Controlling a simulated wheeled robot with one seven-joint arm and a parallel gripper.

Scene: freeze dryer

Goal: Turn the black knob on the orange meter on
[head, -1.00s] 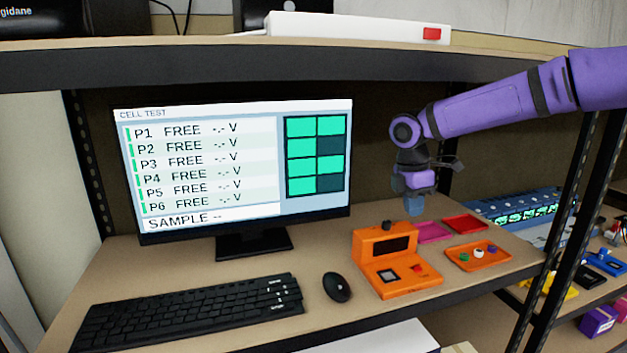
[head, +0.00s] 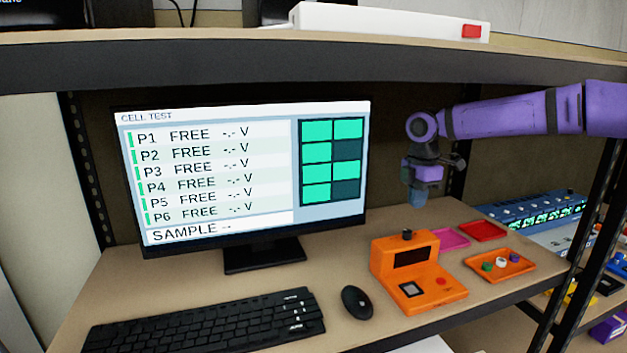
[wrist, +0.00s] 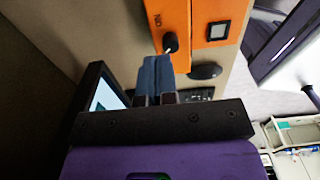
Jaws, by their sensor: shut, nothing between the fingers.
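The orange meter (head: 418,278) stands on the shelf to the right of the mouse, with a dark display and a red button on its front. Its black knob (head: 407,235) sticks up from the top; the knob also shows in the wrist view (wrist: 170,42). My gripper (head: 417,197) points down above and slightly behind the meter, apart from the knob in the head view. In the wrist view its blue fingers (wrist: 155,72) are together and empty, with their tips close to the knob. I cannot tell there whether they touch it.
A monitor (head: 262,245) stands at left behind a keyboard (head: 205,322) and a mouse (head: 357,302). An orange tray (head: 480,270) with small coloured pieces, a pink tray (head: 455,238) and a red tray (head: 483,231) lie right of the meter. An upper shelf edge (head: 300,70) runs overhead.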

